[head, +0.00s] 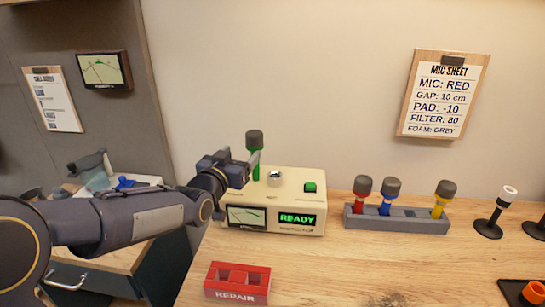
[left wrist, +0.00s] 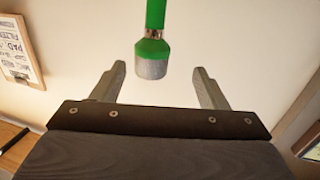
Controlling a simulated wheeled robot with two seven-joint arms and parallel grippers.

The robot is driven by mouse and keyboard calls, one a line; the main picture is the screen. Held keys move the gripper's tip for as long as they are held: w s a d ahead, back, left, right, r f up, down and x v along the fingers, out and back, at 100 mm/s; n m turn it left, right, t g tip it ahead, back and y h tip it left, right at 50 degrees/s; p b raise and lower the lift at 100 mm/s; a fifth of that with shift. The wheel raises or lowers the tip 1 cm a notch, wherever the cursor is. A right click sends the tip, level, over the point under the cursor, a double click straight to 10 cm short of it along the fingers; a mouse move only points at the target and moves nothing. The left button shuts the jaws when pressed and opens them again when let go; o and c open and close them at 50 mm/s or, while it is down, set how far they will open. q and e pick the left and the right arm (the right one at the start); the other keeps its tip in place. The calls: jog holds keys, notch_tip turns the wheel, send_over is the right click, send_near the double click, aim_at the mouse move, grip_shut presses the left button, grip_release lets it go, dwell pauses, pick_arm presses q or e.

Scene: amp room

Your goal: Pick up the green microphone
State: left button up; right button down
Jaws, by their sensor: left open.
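The green microphone (head: 255,170) has a green body and a grey head. In the head view it stands upright at the back left of the cream box, partly hidden by my left gripper (head: 255,160). In the left wrist view the green microphone (left wrist: 152,45) shows between the two fingers of the left gripper (left wrist: 158,80), which are spread apart. Clear gaps show on both sides of it, and no finger touches it in that view. My right gripper is in neither view.
The cream box (head: 265,240) has a READY display, a knob and a green button. A grey rack (head: 405,222) holds red, blue and yellow microphones to the right. A red REPAIR tray (head: 238,294) lies in front. The wall carries a mic sheet (head: 443,95).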

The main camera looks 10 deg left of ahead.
aim_at(250, 145)
pick_arm(q)
jog(key=w, duration=0.1)
jog(key=w+d, duration=0.1)
jog(key=w, duration=0.1)
jog(key=shift+d+r+m+p, duration=0.2)
jog(key=shift+d+m+p, duration=0.1)
jog(key=shift+p, duration=0.05)
jog(key=x, duration=0.1)
jog(key=p+x, duration=0.1)
jog(key=x, duration=0.1)
jog(key=r+p+x, duration=0.1)
jog(key=x, duration=0.1)
jog(key=shift+w+d+f, duration=0.1)
jog(key=shift+w+d, duration=0.05)
jog(key=shift+w, duration=0.05)
jog(key=shift+w+f, duration=0.1)
jog(key=shift+w, duration=0.2)
jog(key=shift+c, duration=0.2)
grip_shut()
